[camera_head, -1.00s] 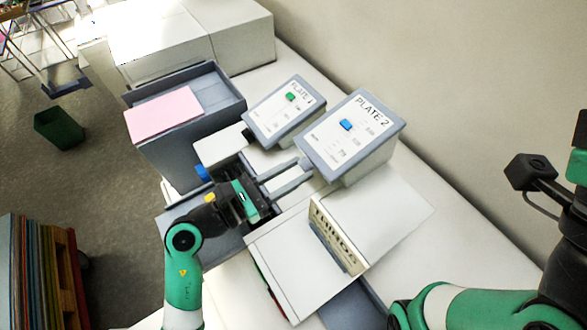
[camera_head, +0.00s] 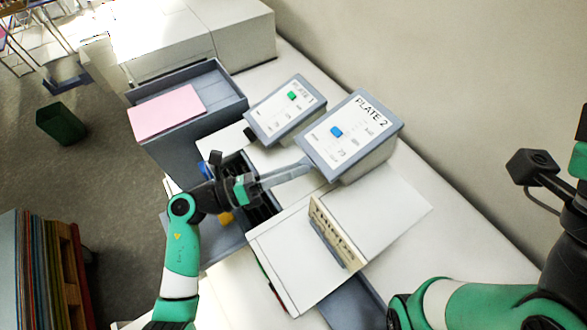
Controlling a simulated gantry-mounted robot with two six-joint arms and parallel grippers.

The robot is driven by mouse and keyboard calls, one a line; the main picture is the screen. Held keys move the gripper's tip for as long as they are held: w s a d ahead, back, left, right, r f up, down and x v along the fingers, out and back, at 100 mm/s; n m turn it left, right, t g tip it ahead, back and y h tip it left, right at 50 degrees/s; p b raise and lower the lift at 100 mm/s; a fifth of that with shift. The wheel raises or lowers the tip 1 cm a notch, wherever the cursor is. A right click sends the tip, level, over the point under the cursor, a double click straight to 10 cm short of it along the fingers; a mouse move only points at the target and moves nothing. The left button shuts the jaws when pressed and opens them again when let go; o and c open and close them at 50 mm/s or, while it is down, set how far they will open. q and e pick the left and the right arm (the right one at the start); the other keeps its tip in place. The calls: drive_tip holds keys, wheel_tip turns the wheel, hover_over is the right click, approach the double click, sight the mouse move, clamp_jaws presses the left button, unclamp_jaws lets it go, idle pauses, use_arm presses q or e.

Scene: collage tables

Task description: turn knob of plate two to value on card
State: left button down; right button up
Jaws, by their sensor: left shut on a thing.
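Plate 2 (camera_head: 378,139) is a tilted grey panel with a white face, printed numbers and a blue marker (camera_head: 336,131) left of its middle. My left gripper (camera_head: 306,165) reaches to the plate's lower left side and is shut there. Its fingers look edge-on and hide what they hold, which by its place is the side knob of plate two. Plate 1 (camera_head: 272,110), behind and to the left, has a green marker (camera_head: 292,96) and a black side knob (camera_head: 249,134). A small upright card (camera_head: 338,240) stands in front; its writing is too small to read. My right gripper is out of view.
A grey bin with a pink sheet (camera_head: 166,112) stands left of plate 1. White boxes (camera_head: 240,40) stand at the back, and a wall runs along the right. The white table is clear right of the card.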

use_arm(q)
drive_tip(key=n+g+h+b, duration=0.1)
drive_tip(key=n+h+b, duration=0.1)
drive_tip(key=n, duration=0.2)
drive_tip(key=shift+w+f, duration=0.1)
drive_tip(key=shift+f, duration=0.05)
idle(0.4)
drive_tip(key=c, duration=0.5)
unclamp_jaws()
drive_tip(key=shift+a, duration=0.1)
drive_tip(key=b+v, duration=0.2)
drive_tip(key=v, duration=0.9)
drive_tip(key=shift+a+b, duration=0.25)
drive_tip(key=shift+b, duration=0.1)
